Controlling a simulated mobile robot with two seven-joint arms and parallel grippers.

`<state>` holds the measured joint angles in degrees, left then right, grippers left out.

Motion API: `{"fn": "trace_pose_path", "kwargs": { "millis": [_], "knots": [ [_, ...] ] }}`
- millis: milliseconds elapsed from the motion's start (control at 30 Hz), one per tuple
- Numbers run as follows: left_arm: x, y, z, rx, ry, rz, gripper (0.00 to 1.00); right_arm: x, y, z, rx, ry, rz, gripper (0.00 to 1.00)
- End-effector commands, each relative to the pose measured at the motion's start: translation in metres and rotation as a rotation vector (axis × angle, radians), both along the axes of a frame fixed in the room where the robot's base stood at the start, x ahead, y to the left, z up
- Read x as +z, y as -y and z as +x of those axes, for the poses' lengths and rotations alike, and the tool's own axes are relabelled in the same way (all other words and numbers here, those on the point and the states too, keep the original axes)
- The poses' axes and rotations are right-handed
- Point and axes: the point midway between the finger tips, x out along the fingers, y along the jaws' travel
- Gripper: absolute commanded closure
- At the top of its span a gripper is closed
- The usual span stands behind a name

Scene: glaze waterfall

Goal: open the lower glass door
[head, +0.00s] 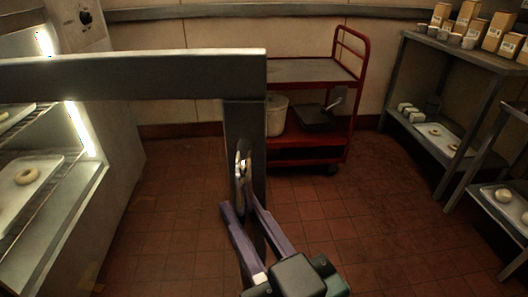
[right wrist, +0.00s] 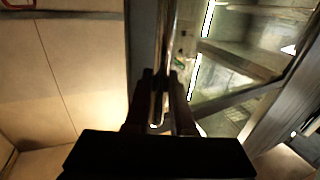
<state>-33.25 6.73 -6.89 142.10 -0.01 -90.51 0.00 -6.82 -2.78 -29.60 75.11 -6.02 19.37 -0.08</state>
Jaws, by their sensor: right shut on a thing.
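The lower glass door shows in the head view as a grey frame, with a top rail (head: 130,75) and an upright stile (head: 252,125). It stands swung out from the lit cabinet at the left, its stile over open floor. A shiny upright handle (head: 241,165) is on the stile and also shows in the right wrist view (right wrist: 162,50). My right gripper (head: 238,202), with purple fingers, is shut on the handle; its fingers (right wrist: 159,100) lie either side of it in the wrist view. My left gripper is not in view.
Lit shelves hold trays with rings of dough (head: 28,176) at the left. A red cart (head: 350,125) with a bucket (head: 277,113) stands behind the door. Grey racks (head: 435,150) with boxes and trays stand at the right. The tiled floor (head: 385,220) between is clear.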

Motion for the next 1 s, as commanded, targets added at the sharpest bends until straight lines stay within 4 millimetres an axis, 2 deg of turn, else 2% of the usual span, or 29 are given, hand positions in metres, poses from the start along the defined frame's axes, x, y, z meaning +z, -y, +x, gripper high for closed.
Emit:
{"fn": "trace_pose_path", "kwargs": {
  "millis": [133, 167, 400, 733, 1000],
  "knots": [
    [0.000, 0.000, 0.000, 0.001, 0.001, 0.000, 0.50, -0.001, -0.001, -0.001, 0.001, -0.001, -0.002, 1.00],
    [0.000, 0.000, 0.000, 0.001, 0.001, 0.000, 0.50, -0.001, -0.001, -0.001, 0.001, -0.001, -0.002, 0.74],
    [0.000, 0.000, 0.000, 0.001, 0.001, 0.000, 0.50, 0.000, 0.000, 0.000, 0.001, -0.001, -0.001, 0.48],
    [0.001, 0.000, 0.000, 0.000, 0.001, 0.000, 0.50, -0.001, 0.003, -0.006, 0.000, -0.003, -0.002, 0.48],
    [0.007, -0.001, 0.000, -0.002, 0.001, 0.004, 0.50, 0.000, 0.029, -0.049, 0.001, -0.003, -0.003, 0.48]
  ]
}}
